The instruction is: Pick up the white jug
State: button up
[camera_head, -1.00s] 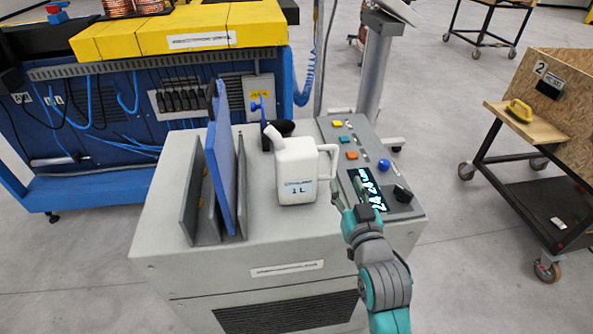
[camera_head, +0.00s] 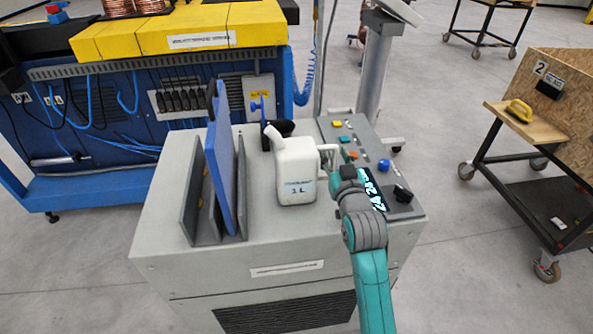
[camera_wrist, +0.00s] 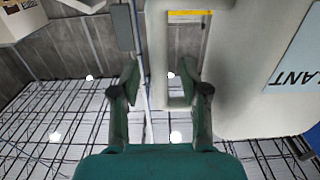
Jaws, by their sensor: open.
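In the wrist view, my gripper (camera_wrist: 160,70) is open, with one finger on either side of the handle's upright bar (camera_wrist: 156,52). The jug's body (camera_wrist: 235,85) fills the right side there. I cannot tell whether a finger touches the handle.
Grey and blue upright plates (camera_head: 223,165) stand left of the jug. A sloped control panel (camera_head: 369,165) with coloured buttons and a display lies to the right, close under my arm. The front cabinet top is clear.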

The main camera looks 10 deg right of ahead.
grip_shut()
jog(key=shift+r, duration=0.15)
jog(key=shift+w+r, duration=0.1)
notch_tip(320, 180, up, 27)
dwell(2.1)
